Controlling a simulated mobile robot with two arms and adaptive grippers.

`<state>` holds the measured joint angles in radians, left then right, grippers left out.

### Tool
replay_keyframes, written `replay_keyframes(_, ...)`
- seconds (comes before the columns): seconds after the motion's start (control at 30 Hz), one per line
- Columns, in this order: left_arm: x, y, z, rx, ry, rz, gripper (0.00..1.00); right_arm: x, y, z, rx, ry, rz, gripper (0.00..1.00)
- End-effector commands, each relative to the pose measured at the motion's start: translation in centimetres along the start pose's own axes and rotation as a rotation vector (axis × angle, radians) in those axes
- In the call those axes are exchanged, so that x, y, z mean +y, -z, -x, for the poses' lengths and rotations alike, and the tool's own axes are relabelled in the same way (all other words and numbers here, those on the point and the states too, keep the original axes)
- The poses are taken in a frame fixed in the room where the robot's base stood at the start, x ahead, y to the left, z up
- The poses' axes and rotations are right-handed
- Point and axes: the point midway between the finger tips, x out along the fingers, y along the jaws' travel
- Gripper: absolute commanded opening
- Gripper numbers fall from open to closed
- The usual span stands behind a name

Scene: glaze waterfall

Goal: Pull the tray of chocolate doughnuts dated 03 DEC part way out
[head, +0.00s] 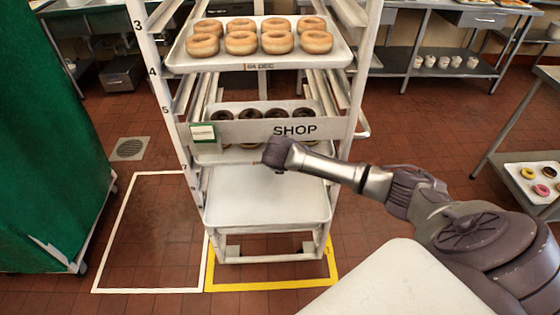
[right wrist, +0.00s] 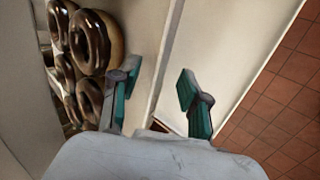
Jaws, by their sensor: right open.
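The tray of chocolate doughnuts (head: 225,157) sits in the rack behind the bar marked SHOP, which hides part of it. No date label on it is readable. In the right wrist view, glossy chocolate doughnuts (right wrist: 92,42) lie at the left, and a pale tray rim (right wrist: 168,60) runs between the fingers. My right gripper (head: 275,153) is at the rack's front, just below the bar; its fingers barely show there. In the right wrist view, my right gripper (right wrist: 155,85) is open, with a finger on each side of the rim. Contact cannot be told. My left gripper is out of view.
A tray of plain glazed doughnuts (head: 335,57), labelled DEC with a small unclear number, sits higher up. An empty tray (head: 265,205) is below. The SHOP bar (head: 240,131) crosses the rack front. A green cover (head: 50,150) stands left; bare floor (head: 150,235) lies between.

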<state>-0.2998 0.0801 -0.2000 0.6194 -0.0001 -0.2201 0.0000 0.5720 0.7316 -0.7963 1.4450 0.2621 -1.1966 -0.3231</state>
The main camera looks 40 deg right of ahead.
Motion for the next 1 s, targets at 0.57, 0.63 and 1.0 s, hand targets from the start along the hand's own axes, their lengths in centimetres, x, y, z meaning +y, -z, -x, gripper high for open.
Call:
replay_keyframes(0.57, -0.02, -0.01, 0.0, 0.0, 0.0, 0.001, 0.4, -0.04, 0.0, 0.03, 0.0, 0.001, -0.001, 0.0)
replay_keyframes(0.63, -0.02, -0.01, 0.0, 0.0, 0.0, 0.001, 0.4, -0.06, 0.0, 0.03, 0.0, 0.001, -0.001, 0.0)
replay_keyframes(1.0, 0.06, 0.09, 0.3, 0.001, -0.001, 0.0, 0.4, -0.03, -0.19, 0.0, 0.0, 0.003, -0.003, 0.0)
